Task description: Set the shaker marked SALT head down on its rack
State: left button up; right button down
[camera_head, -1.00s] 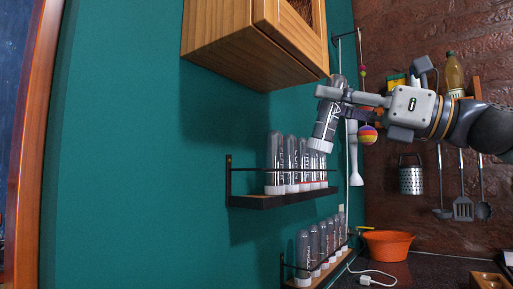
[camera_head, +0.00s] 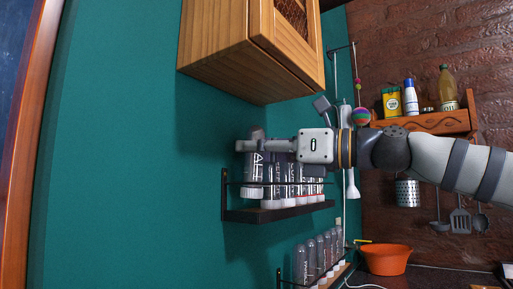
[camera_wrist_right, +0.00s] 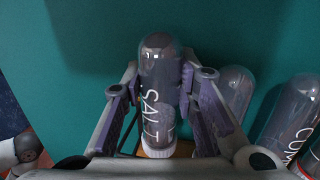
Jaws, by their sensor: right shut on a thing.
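The SALT shaker (camera_head: 254,174) is a clear tube with dark contents, white lettering and a white cap. My right gripper (camera_head: 251,146) is shut on its upper part. The shaker is nearly upright, white cap down, at the left end of the upper wall rack (camera_head: 277,213). Its cap appears a little above the rack floor; contact cannot be told. In the right wrist view the word SALT reads on the shaker (camera_wrist_right: 152,105) between the fingers (camera_wrist_right: 160,85). My left gripper is not in view.
Several similar shakers (camera_head: 287,188) stand cap down in the rack, just right of the held one; they also show in the wrist view (camera_wrist_right: 286,115). A wooden cabinet (camera_head: 240,60) hangs above. A lower rack (camera_head: 318,280) holds more shakers.

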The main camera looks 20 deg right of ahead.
aim_at(262, 165)
jog(key=shift+a+f+g+h, duration=0.3)
jog(key=shift+a+f, duration=0.05)
jog(key=shift+f, duration=0.2)
jog(key=shift+w+d+f, duration=0.2)
jog(key=shift+w+f, duration=0.05)
jog(key=shift+f, duration=0.15)
jog(key=shift+s+a, duration=0.1)
jog(key=shift+f, duration=0.6)
jog(key=c, duration=1.6)
grip_release()
jog(key=shift+o, duration=0.2)
jog(key=shift+r, duration=0.1)
